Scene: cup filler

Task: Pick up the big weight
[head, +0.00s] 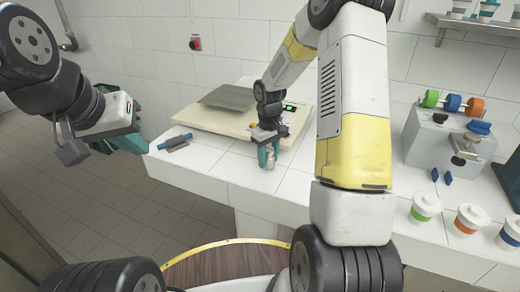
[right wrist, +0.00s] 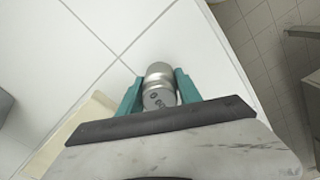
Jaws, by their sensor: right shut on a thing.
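The big weight (right wrist: 158,86) is a shiny metal cylinder with a narrower neck, seen in the right wrist view between two teal fingers. My right gripper (right wrist: 158,92) is shut on it. In the head view my right gripper (head: 268,150) points down over the white counter, with the weight (head: 268,162) showing low between its fingers. I cannot tell whether the weight touches the counter. My left gripper (head: 122,130) is at the left, off the counter's edge, with teal fingers; its opening is not clear.
A scale with a grey plate (head: 229,97) and a beige base (head: 214,120) stands behind my right gripper. A blue-handled tool (head: 175,142) lies at the counter's left. At the right are a grey machine (head: 442,141) and several lidded cups (head: 424,206).

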